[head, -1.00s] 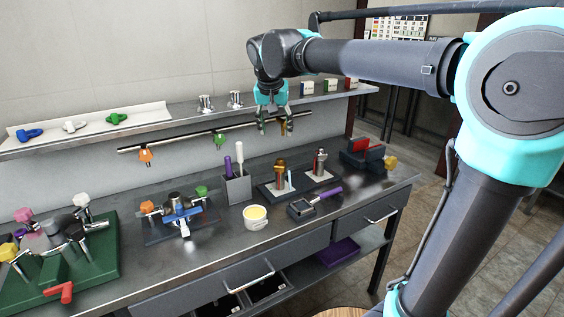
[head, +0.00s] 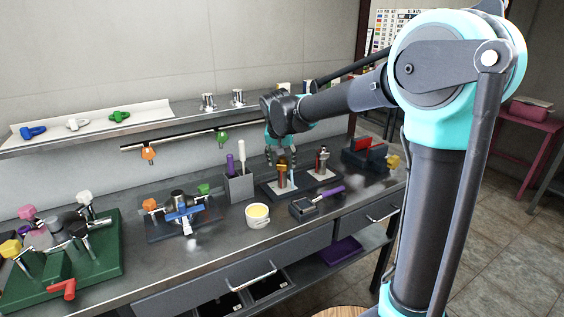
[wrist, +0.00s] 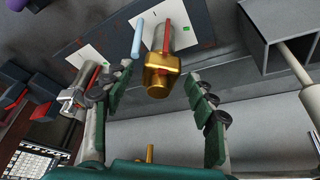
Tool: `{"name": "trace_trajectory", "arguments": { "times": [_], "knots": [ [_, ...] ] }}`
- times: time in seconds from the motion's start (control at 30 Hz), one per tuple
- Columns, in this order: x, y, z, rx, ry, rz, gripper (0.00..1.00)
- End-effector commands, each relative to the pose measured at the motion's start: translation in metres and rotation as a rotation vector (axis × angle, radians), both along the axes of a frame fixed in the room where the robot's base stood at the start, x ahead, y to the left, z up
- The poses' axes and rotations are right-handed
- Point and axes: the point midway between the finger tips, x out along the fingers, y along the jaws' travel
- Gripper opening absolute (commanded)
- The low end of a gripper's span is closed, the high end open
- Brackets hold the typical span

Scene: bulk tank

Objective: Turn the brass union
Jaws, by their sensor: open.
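The brass union (head: 283,172) is a gold-coloured fitting standing on a dark plate with a white card, toward the right of the bench. In the wrist view the brass union (wrist: 161,78) shows its blocky gold end, with a red strip along its body. A light-blue stick lies beside it there. My gripper (head: 281,160) is over the brass union, pointing down. In the wrist view my open gripper (wrist: 159,74) has one finger on each side of the union, with gaps on both sides. Whether the fingers reach its depth is unclear.
A steel fitting (head: 321,161) with a red strip stands close on the right; it also shows in the wrist view (wrist: 76,92). A grey holder (head: 238,188) with two handles stands to the left. A shelf (head: 180,125) and rail run behind. A purple-handled tool (head: 330,191) lies in front.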

Motion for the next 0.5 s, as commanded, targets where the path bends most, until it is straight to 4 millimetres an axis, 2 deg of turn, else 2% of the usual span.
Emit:
{"name": "trace_trajectory", "arguments": {
  "times": [0.33, 0.5],
  "knots": [
    [0.0016, -0.0002, -0.0036, 0.000, 0.000, 0.000, 0.57],
    [0.0015, 0.0000, -0.0035, 0.000, 0.000, 0.001, 0.36]
  ]
}}
